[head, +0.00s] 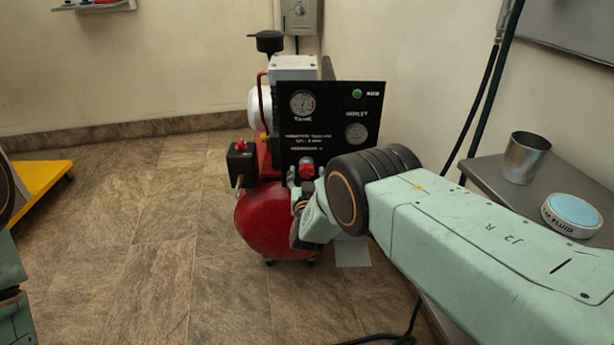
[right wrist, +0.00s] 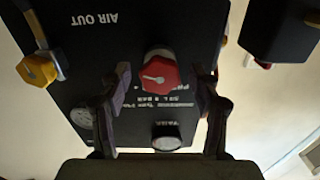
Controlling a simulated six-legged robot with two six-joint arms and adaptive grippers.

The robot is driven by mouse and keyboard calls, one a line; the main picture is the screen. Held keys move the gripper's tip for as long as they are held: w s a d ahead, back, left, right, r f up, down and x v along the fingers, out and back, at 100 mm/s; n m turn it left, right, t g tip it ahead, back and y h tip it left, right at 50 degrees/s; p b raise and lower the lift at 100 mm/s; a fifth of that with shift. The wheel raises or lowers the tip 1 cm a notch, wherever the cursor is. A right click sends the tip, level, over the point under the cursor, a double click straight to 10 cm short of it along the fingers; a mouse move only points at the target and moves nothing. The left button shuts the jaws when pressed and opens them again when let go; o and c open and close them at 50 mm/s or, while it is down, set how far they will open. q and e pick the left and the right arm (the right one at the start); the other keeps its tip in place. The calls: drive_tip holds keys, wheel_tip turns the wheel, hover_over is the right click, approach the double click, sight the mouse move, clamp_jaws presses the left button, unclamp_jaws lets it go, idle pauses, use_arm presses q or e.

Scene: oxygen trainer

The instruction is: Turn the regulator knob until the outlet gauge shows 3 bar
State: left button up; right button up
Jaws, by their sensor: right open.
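The red regulator knob (head: 306,168) is low on the front of a black panel (head: 330,150) above a red tank. In the right wrist view, upside down, the red knob (right wrist: 160,74) has a white pointer mark. My right gripper (right wrist: 164,86) is open, with one dark finger on each side of the knob; contact is not clear. In the head view my right gripper (head: 304,180) is partly hidden by my wrist. The outlet gauge (head: 356,133) is on the panel's right; its reading is too small to tell. My left gripper is out of view.
The tank gauge (head: 302,104) and a green lamp (head: 357,93) are on the panel. A black box with a red top (head: 240,158) sits left. A yellow knob (right wrist: 37,70) is near "AIR OUT". A metal cup (head: 526,158) and round tin (head: 571,214) stand right.

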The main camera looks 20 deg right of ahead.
drive_tip(key=shift+s, duration=0.1)
drive_tip(key=v, duration=1.2)
drive_tip(key=s+d+f+n+g+y+p, duration=0.1)
drive_tip(key=s+f+n+g+y, duration=0.1)
drive_tip(key=s+f+g, duration=0.6)
drive_tip(key=s+d+f+n+g+y+p, duration=0.2)
drive_tip(key=s+f, duration=0.3)
drive_tip(key=s, duration=0.6)
drive_tip(key=s+r+g+p, duration=0.3)
drive_tip(key=s+r, duration=0.2)
drive_tip(key=s, duration=0.7)
drive_tip(key=s+d+r+g+y+p, duration=0.1)
drive_tip(key=s+r+g+p, duration=0.3)
drive_tip(key=s, duration=0.9)
drive_tip(key=shift+s+d+r+m, duration=0.2)
drive_tip(key=shift+d+r+m, duration=0.1)
drive_tip(key=shift+r, duration=0.4)
